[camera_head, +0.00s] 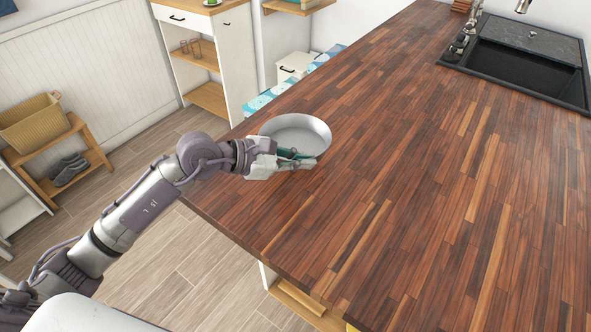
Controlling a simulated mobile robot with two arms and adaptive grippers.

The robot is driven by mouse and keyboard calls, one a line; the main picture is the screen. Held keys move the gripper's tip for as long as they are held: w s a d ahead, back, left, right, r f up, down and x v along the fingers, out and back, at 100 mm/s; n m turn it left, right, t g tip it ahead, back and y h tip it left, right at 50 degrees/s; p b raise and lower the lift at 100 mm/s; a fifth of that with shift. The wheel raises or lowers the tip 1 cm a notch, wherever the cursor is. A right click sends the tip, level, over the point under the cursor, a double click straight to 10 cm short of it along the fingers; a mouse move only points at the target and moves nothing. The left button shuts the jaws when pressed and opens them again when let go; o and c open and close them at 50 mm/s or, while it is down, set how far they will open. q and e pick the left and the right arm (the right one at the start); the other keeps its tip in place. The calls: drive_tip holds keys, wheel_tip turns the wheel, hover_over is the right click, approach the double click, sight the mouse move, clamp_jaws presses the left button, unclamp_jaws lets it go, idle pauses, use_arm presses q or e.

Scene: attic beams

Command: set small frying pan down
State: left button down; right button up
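The small frying pan (297,130) is a round, light grey pan near the left edge of the wooden countertop (400,190). I cannot tell whether its base touches the wood or is just above it. My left gripper (298,158) is at the near side of the pan, where a teal-green part, perhaps the handle, shows between its fingers. The fingers look closed around that part and hide most of it. My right gripper is not in view.
A black sink (525,70) with a tap is set into the counter at the far right. The counter's middle and near part are clear. Its left edge drops to the floor. A shelf with a wicker basket (35,122) stands at the left.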

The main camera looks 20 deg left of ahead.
sight(295, 184)
use_arm(q)
drive_tip(key=shift+w+a+f, duration=0.25)
drive_tip(key=shift+a+f, duration=0.2)
drive_tip(key=shift+a, duration=0.3)
drive_tip(key=shift+a+f, duration=0.1)
drive_tip(key=shift+f, duration=0.25)
wheel_tip(295, 184, down, 3)
drive_tip(key=shift+f+p, duration=0.2)
drive_tip(key=shift+p, duration=0.15)
drive_tip(key=c, duration=1.3)
unclamp_jaws()
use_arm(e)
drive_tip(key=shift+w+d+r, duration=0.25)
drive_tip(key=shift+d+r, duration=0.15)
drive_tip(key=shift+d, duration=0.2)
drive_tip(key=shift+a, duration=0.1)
